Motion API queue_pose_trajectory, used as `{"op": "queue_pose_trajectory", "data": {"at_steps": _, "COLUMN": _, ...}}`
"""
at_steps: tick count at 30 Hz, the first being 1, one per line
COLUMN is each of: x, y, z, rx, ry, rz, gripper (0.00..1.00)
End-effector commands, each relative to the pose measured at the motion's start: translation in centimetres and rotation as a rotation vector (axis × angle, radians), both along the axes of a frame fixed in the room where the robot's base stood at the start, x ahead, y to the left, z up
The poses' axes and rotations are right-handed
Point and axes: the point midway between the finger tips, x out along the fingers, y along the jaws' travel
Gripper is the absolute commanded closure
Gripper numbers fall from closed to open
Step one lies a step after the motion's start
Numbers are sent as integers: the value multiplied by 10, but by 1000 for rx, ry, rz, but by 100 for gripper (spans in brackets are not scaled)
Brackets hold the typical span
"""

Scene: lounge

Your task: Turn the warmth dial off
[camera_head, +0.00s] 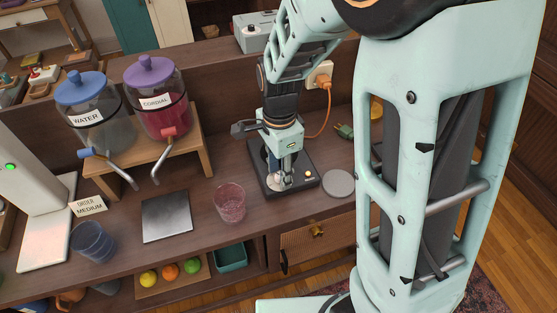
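A dark square warmer (300,189) stands on the wooden counter, right of the middle. My gripper (279,176) points down over its front part. A pale, roundish piece, possibly the warmth dial, shows just below the fingertips; my fingers hide most of it, so its setting cannot be read. I cannot tell whether the fingers touch it or how far apart they are. A small pale-orange spot (309,174), like a lamp, shows on the warmer to the right of my fingers. My gripper and wrist cover much of the warmer.
A pink-tinted glass (230,203) stands close left of the warmer, and a grey disc (338,184) lies right. An orange cable (327,110) runs to a wall socket behind. Left are a metal plate (167,217), a blue cup (92,242) and two drink dispensers (155,100) on a wooden stand.

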Motion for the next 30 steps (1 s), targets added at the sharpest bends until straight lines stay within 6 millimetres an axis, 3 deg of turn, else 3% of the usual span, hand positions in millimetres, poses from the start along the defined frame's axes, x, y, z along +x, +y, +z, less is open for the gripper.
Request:
{"op": "queue_pose_trajectory", "data": {"at_steps": 5, "x": 0, "y": 0, "z": 0, "rx": 0, "ry": 0, "rz": 0, "gripper": 67}}
{"op": "queue_pose_trajectory", "data": {"at_steps": 14, "x": 0, "y": 0, "z": 1, "rx": 0, "ry": -1, "rz": 1, "gripper": 100}}
{"op": "queue_pose_trajectory", "data": {"at_steps": 23, "x": 0, "y": 0, "z": 1, "rx": 0, "ry": -1, "rz": 22, "gripper": 100}}
{"op": "queue_pose_trajectory", "data": {"at_steps": 30, "x": 0, "y": -1, "z": 1, "rx": 0, "ry": -1, "rz": 133, "gripper": 100}}
